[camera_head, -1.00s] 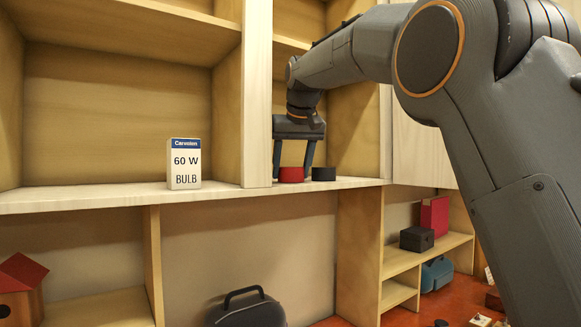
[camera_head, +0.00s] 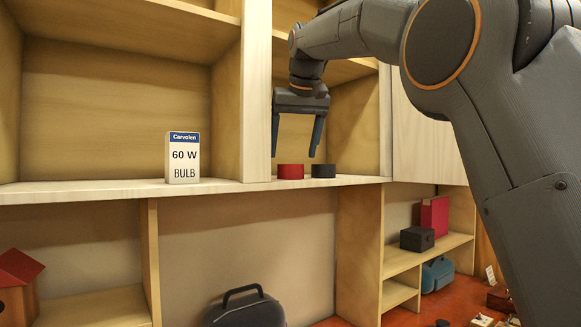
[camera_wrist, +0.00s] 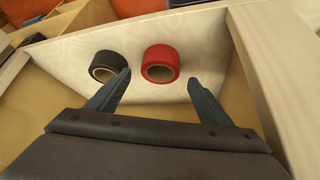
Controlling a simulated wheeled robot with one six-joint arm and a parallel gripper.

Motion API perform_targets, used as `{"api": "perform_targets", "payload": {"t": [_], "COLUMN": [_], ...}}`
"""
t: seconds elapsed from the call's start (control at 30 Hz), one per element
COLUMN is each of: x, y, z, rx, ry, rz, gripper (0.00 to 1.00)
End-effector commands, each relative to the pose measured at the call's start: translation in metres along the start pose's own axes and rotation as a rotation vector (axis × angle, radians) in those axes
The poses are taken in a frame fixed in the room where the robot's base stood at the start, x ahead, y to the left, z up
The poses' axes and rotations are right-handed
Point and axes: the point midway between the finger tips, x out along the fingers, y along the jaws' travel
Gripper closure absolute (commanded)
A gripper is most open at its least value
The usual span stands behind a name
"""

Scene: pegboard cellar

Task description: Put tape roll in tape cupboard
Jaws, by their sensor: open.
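A red tape roll (camera_head: 290,172) lies flat on the pale shelf of the right-hand open compartment, near the front. A black tape roll (camera_head: 323,171) lies just right of it. In the wrist view the red roll (camera_wrist: 160,64) and the black roll (camera_wrist: 107,66) sit side by side with a small gap. My gripper (camera_head: 296,153) is open and empty above the rolls, its fingers pointing down and apart from both. In the wrist view its fingertips (camera_wrist: 158,80) show in front of the rolls.
A white bulb box (camera_head: 183,158) stands in the left compartment, past an upright divider (camera_head: 257,90). Below are a dark case (camera_head: 245,310), a small black box (camera_head: 417,239), a red book (camera_head: 434,217) and a birdhouse (camera_head: 17,288). The shelf (camera_head: 100,191) is otherwise mostly bare.

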Motion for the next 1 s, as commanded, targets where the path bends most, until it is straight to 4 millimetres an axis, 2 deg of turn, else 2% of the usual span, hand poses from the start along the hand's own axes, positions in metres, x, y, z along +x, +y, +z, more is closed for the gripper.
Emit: {"api": "perform_targets", "payload": {"t": [0.2,0.4,1.0], "x": [-0.041,-0.061,-0.065], "y": [0.000,0.000,0.001], "z": [0.000,0.000,0.000], "rx": [0.000,0.000,0.001], "ry": [0.002,0.000,0.000], "rz": [0.000,0.000,0.000], "gripper": [0.27,0.27,0.27]}}
